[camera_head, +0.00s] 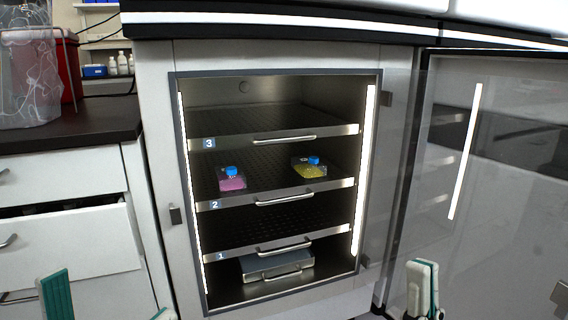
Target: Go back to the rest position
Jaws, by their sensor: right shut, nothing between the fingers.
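My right gripper (423,288) shows at the bottom right, with its white and teal fingers pointing up and closed together. Nothing is between them. It is in front of the open glass door, apart from the cabinet shelves. My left gripper (109,304) is at the bottom left, with two teal fingertips set wide apart and nothing seen between them. Its lower part is cut off by the frame edge. Both grippers are clear of the cabinet (176,200).
The cabinet's glass door (500,190) stands open to the right. On shelf 2 (290,196) are a pink flask (232,183) and a yellow flask (308,171) with blue caps. A metal box (276,266) sits at the bottom. A drawer (68,245) at left is partly open.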

